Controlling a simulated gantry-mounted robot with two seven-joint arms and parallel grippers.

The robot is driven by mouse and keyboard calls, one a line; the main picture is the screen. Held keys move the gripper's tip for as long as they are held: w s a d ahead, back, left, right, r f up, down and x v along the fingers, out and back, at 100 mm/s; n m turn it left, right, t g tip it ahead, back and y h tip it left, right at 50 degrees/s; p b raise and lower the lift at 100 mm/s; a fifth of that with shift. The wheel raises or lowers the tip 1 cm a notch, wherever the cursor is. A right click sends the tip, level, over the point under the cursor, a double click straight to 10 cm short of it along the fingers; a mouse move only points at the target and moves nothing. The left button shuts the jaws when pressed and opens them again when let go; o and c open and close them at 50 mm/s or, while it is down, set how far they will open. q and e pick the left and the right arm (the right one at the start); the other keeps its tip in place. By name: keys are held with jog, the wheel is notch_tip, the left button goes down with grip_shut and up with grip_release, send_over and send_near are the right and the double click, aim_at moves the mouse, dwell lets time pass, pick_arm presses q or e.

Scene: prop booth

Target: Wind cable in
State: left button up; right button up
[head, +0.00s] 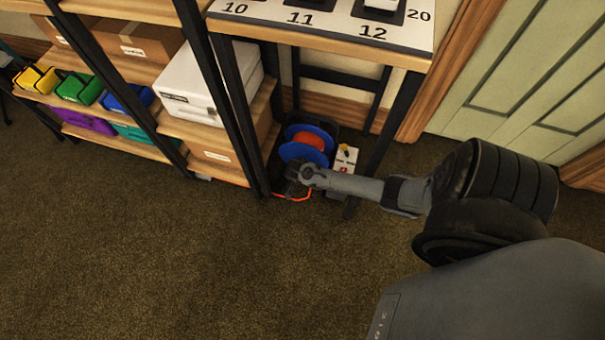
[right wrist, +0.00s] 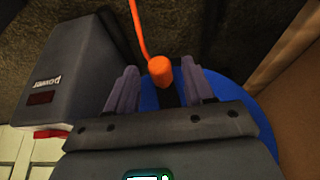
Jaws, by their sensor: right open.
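A cable reel with blue discs (head: 304,150) and orange cable wound on it (head: 307,138) stands on the floor under the numbered shelf. In the right wrist view the blue disc (right wrist: 240,92) lies behind my gripper. My right gripper (head: 297,180) is low beside the reel's front. In the right wrist view it (right wrist: 158,75) is open, with an orange cylindrical piece (right wrist: 160,70) between the fingers, apart from both. An orange cable (right wrist: 137,28) runs upward there; a loose length lies on the floor (head: 297,198). My left gripper is not in view.
A box marked "power" (right wrist: 62,75) with a red switch (right wrist: 52,132) stands beside the reel. Dark shelf posts (head: 378,135) flank the reel space. A shelf with white and brown boxes (head: 205,85) is left. The carpet in front is clear.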

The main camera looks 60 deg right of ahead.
grip_shut()
dwell(0.4)
